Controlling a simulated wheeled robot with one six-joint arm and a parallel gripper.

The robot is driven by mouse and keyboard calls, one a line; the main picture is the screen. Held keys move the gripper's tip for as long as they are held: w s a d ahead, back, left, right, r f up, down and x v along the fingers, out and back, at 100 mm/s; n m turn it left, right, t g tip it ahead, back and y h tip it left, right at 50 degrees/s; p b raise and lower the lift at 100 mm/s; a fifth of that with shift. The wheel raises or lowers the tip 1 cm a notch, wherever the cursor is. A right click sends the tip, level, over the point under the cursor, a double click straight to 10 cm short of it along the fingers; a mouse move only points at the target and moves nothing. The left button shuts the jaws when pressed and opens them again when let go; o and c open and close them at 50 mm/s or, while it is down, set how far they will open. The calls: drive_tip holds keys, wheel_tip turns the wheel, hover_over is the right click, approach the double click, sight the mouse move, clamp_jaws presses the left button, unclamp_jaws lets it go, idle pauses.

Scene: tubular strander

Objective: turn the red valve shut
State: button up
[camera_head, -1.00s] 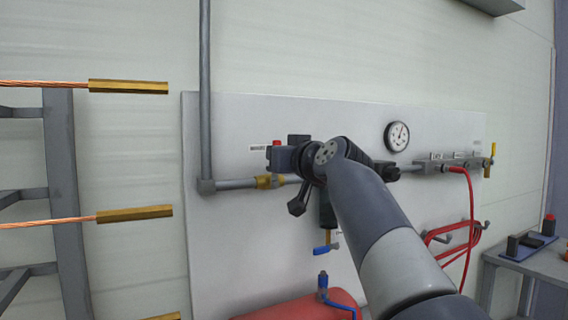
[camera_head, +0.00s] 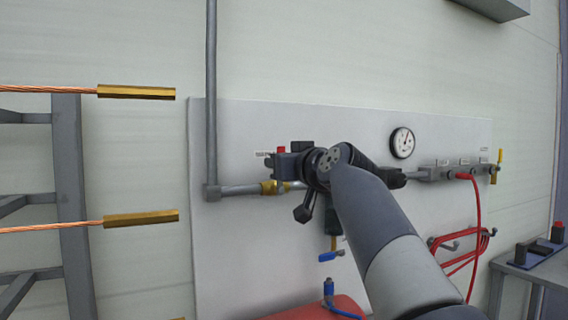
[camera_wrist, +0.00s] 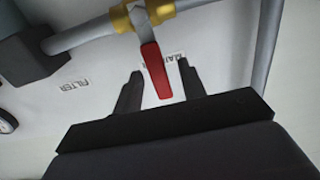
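The red valve lever (camera_wrist: 156,72) shows in the wrist view, joined to a brass valve body (camera_wrist: 150,14) on a grey pipe. The lever points across the pipe. My gripper (camera_wrist: 160,78) is open, with one dark finger on each side of the lever and visible gaps between. In the head view, my gripper (camera_head: 284,165) is in front of the pipe. Only a small red tip of the lever (camera_head: 281,149) shows above it there, and the brass body (camera_head: 268,187) shows just below. The rest of the lever is hidden behind my gripper.
The panel (camera_head: 235,240) also carries a round gauge (camera_head: 402,142), a blue-handled valve (camera_head: 330,256) below my gripper, and a red hose (camera_head: 476,230) to the right. A vertical pipe (camera_head: 211,90) stands left. Copper strands with brass ends (camera_head: 140,219) are further left.

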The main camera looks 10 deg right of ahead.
drive_tip(key=b+v, duration=0.2)
drive_tip(key=v, duration=0.8)
drive_tip(key=shift+s, duration=0.4)
drive_tip(key=shift+d, duration=0.1)
drive_tip(key=p+x, duration=0.2)
drive_tip(key=x, duration=0.8)
drive_tip(key=shift+w, duration=0.4)
